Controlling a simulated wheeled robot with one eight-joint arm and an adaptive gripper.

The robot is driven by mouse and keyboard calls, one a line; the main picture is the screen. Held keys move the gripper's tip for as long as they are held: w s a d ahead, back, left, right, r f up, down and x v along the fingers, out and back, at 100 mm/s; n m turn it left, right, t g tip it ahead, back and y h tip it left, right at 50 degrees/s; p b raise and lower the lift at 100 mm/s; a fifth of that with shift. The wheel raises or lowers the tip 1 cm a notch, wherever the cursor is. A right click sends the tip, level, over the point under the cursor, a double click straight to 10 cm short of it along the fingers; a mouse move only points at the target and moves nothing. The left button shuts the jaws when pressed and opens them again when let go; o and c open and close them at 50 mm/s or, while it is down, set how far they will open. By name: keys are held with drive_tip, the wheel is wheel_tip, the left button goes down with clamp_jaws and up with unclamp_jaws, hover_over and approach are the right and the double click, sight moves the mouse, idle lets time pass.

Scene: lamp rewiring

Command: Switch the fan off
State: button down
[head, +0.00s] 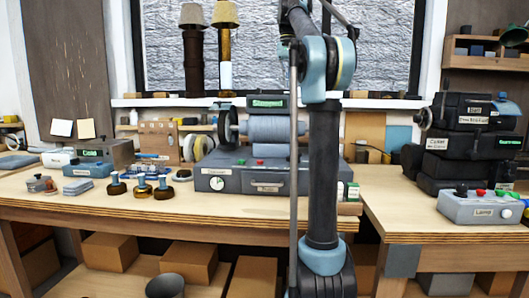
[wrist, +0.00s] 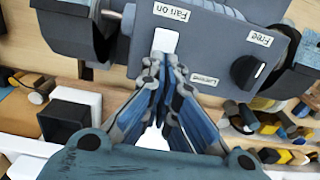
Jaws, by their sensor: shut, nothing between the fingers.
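In the wrist view, a white switch (wrist: 165,40) sits on a grey housing (wrist: 215,45), beside a label that reads "Fan on" (wrist: 171,11). My gripper (wrist: 164,64) is shut and empty. Its fingertips are at the lower edge of the switch in the picture; I cannot tell whether they touch it. The fingertips hide part of the housing just below the switch. My gripper does not show in the head view, and I cannot match this housing to a machine there.
A black knob (wrist: 248,72) on the same housing lies right of my gripper, near the labels "Free" and "Locked". Dark rounded parts flank the housing. A white-edged box (wrist: 75,108) and several small blocks (wrist: 270,128) lie close by. The head view shows a crowded wooden bench (head: 120,207).

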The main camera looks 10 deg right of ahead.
drive_tip(key=shift+r, duration=2.5)
